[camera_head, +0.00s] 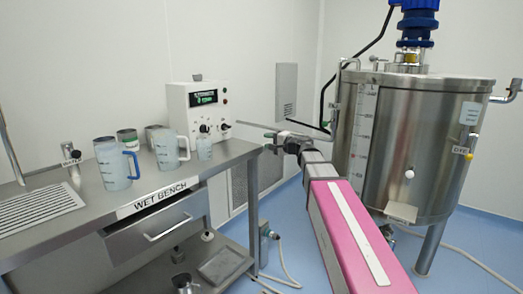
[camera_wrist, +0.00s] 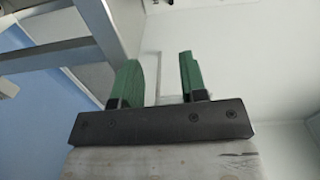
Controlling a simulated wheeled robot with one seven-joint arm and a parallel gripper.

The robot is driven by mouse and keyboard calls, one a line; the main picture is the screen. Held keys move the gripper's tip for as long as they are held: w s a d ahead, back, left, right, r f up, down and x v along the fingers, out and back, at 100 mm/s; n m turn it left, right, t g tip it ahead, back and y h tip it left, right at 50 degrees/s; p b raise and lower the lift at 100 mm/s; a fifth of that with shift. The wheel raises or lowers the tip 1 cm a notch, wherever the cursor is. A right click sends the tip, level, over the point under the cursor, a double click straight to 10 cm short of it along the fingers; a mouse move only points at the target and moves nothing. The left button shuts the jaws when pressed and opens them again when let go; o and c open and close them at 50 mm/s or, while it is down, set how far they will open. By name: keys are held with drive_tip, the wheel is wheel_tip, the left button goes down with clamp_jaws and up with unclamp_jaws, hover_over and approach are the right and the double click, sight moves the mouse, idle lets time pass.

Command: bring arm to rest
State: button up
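My arm (camera_head: 340,235), with a pink and white link, reaches forward from the lower right of the head view. It extends between the wet bench and the steel tank. In the wrist view my gripper (camera_wrist: 160,65) shows two green fingers standing apart. No held object shows between them; only a thin pale strip appears in the gap, and I cannot tell what it is.
The wet bench (camera_head: 160,186) on the left carries a blue-handled jug (camera_head: 113,166), a clear jug (camera_head: 167,152), a small bottle (camera_head: 204,147) and a control box (camera_head: 196,105). The steel tank (camera_head: 425,150) stands close to my arm's right. Hoses (camera_head: 283,262) lie on the blue floor.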

drive_tip(key=s+d+f+n+g+h, duration=0.15)
drive_tip(key=s+f, duration=0.25)
drive_tip(key=f, duration=0.5)
drive_tip(key=s+d+f+n+g+h, duration=0.1)
drive_tip(key=s+d+f+g+h, duration=0.15)
drive_tip(key=s+f, duration=0.4)
drive_tip(key=s+d+f+n+g+h, duration=0.1)
drive_tip(key=s+f+n+g+h, duration=0.15)
drive_tip(key=f, duration=0.85)
drive_tip(key=s+d+f+n+g+h, duration=0.2)
drive_tip(key=s+d+f+g+h, duration=0.2)
drive_tip(key=s+d+f+h, duration=0.3)
drive_tip(key=s+d+f, duration=0.3)
drive_tip(key=s+f, duration=0.2)
drive_tip(key=s, duration=0.2)
drive_tip(key=shift+d+f, duration=0.2)
drive_tip(key=shift+d, duration=0.1)
